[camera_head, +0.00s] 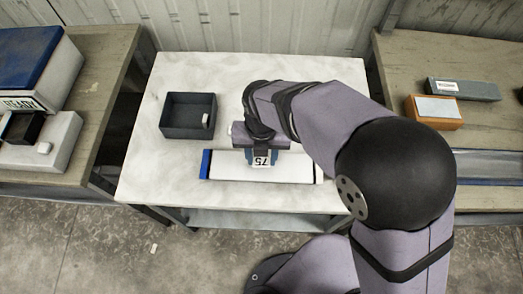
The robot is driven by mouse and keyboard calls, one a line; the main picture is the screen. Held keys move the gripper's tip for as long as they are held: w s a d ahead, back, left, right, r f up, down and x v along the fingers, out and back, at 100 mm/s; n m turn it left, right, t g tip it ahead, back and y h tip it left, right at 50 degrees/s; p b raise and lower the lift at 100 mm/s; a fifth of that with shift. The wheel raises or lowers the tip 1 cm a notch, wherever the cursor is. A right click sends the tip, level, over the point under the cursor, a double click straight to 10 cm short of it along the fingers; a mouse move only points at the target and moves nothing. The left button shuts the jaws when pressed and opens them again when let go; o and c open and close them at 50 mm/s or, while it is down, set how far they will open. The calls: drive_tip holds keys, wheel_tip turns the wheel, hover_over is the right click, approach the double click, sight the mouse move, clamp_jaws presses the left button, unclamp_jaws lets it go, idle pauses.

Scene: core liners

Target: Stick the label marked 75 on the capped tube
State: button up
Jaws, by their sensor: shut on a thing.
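The capped tube (222,166) is long and white and lies left to right across the white table, with a blue cap (206,164) at its left end. My gripper (262,148) is over the middle of the tube, at its far side. It is shut on the label marked 75 (262,160), a small white piece with a blue edge whose number reads upside down here. The label overlaps the tube's middle in this view. I cannot tell whether it touches the tube. My gripper and wrist hide part of the label and the tube's far edge.
A dark open tray (188,133) with a small pale piece (205,120) inside stands at the left of the white table (160,178). A side bench at left holds a machine marked READY (20,104). The right bench holds a grey block (470,90) and an orange box (435,111).

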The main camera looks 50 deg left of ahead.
drive_tip(key=shift+f+b, duration=0.65)
drive_tip(key=shift+f, duration=0.55)
drive_tip(key=shift+r, duration=0.1)
drive_tip(key=o, duration=1.5)
drive_tip(key=shift+r, duration=0.1)
drive_tip(key=shift+r+p, duration=3.15)
drive_tip(key=shift+r, duration=0.3)
